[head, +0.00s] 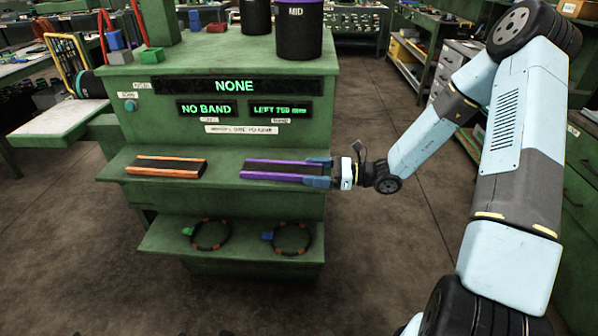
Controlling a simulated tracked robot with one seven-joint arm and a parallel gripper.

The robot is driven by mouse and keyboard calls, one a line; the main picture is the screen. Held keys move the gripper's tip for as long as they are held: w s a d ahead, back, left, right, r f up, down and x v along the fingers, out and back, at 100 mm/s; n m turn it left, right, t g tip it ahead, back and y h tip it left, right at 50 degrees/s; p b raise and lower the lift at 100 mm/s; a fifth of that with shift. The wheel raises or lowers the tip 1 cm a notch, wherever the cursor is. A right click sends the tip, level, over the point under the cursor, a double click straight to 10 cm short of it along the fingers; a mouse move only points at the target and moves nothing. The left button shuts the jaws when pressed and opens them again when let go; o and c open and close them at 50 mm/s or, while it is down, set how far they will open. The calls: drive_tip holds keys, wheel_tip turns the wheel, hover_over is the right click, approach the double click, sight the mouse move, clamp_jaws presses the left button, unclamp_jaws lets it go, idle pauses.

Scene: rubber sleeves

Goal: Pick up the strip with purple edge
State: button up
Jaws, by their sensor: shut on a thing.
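The strip with purple edge (270,169) lies on the upper shelf of the green bench, dark in the middle with purple along its long sides. My gripper (318,172) reaches in from the right, with its blue fingers at the right end of this strip, one on the far side and one on the near side. The fingers are shut on that end. The strip appears to be on or just above the shelf; I cannot tell which. A similar strip with orange edge (167,167) lies on the same shelf to the left.
The green bench (225,133) carries displays reading NONE, NO BAND and LEFT 759. Its lower shelf (170,240) holds two dark rings with orange marks (211,235) (291,239), with green and blue clips. Black bins (298,35) stand on top. The floor right of the bench is clear.

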wheel_tip(320, 180, up, 10)
idle(0.6)
